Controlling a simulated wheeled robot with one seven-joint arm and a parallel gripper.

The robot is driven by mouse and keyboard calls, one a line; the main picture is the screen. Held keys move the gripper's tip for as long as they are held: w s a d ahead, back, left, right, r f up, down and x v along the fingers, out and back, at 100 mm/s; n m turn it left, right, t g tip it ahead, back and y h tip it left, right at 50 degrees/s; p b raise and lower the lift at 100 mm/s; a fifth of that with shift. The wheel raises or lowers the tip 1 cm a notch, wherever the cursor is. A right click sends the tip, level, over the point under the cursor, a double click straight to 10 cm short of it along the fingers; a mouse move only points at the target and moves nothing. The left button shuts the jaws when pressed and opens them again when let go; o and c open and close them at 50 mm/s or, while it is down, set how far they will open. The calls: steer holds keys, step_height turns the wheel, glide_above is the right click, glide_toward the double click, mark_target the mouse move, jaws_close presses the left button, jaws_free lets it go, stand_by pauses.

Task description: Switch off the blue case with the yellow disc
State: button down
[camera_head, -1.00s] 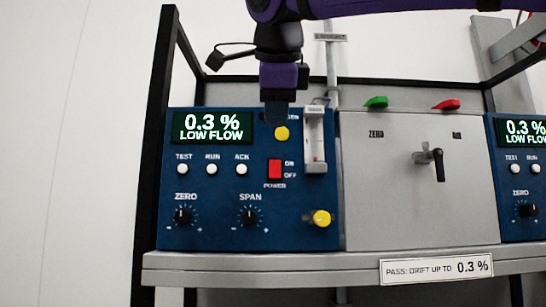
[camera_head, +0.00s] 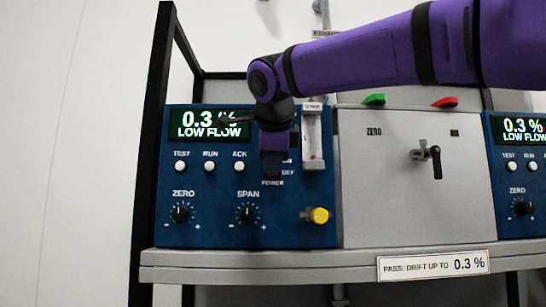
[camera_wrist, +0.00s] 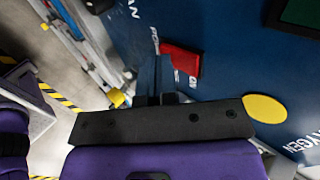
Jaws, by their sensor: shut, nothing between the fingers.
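The blue case (camera_head: 215,232) stands on the left of the shelf, its display reading 0.3 % LOW FLOW. Its yellow disc is hidden behind my arm in the head view but shows in the wrist view (camera_wrist: 265,108). The red POWER switch (camera_wrist: 181,62) lies just beyond my fingertips in the wrist view; in the head view my gripper covers nearly all of it.
A flowmeter tube (camera_head: 312,140) and a yellow knob (camera_head: 320,215) sit right of the switch. SPAN (camera_head: 248,215) and ZERO (camera_head: 180,214) knobs are lower left. A grey panel with a black handle (camera_head: 435,160) and a second blue case (camera_head: 518,228) stand further right.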

steer(key=shift+w, duration=0.15)
steer(key=shift+w+f, duration=0.1)
steer(key=shift+w, duration=0.05)
stand_by(0.4)
steer(key=shift+r, duration=0.9)
